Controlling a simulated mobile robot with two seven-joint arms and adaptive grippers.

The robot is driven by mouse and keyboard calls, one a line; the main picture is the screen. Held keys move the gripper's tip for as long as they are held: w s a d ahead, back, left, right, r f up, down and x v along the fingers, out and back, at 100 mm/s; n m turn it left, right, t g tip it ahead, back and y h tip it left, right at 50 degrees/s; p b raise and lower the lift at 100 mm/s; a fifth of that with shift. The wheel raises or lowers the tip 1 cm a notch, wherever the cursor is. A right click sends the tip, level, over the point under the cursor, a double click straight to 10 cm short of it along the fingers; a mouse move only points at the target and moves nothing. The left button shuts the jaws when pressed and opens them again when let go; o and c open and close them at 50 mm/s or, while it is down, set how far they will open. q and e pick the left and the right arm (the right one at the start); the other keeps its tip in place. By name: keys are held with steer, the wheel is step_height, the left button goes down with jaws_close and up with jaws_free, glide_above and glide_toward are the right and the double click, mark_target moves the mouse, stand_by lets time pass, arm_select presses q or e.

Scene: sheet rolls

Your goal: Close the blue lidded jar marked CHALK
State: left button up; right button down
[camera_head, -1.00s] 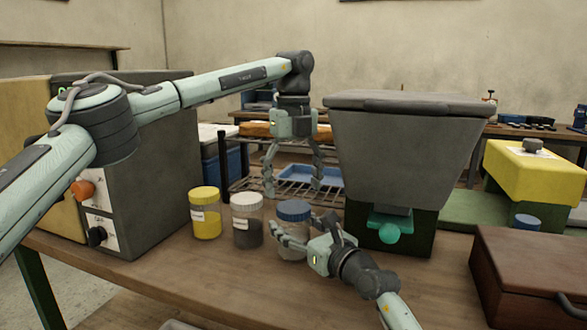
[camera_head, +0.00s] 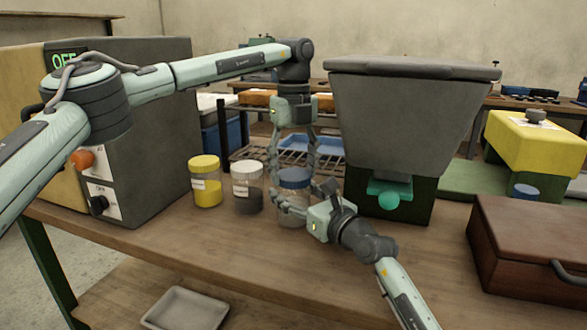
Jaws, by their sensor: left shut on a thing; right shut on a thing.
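The clear jar (camera_head: 293,212) with the blue lid (camera_head: 294,178) stands upright on the wooden bench, in front of the dark hopper. Its marking is hidden or unreadable here. The lid sits on top of the jar; I cannot tell if it is tight. My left gripper (camera_head: 296,168) reaches down from above and is shut on the blue lid, with its fingers on either side. My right gripper (camera_head: 297,200) comes from the front right, low down, and is shut on the jar's body, partly hiding it.
A yellow-lidded jar (camera_head: 205,182) and a white-lidded jar (camera_head: 247,188) stand close to the left. The grey hopper (camera_head: 405,115) on its green base is close behind right. A brown case (camera_head: 530,245) lies at right. A shallow tray (camera_head: 186,308) is below the bench.

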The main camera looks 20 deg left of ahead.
arm_select(q)
steer(key=shift+c, duration=1)
steer(key=m, duration=0.5)
steer(key=shift+f, duration=0.1)
steer(key=m, duration=1)
steer(key=shift+m, duration=0.3)
steer(key=m, duration=0.6)
steer(key=o, duration=1.4)
steer(key=shift+c, duration=0.2)
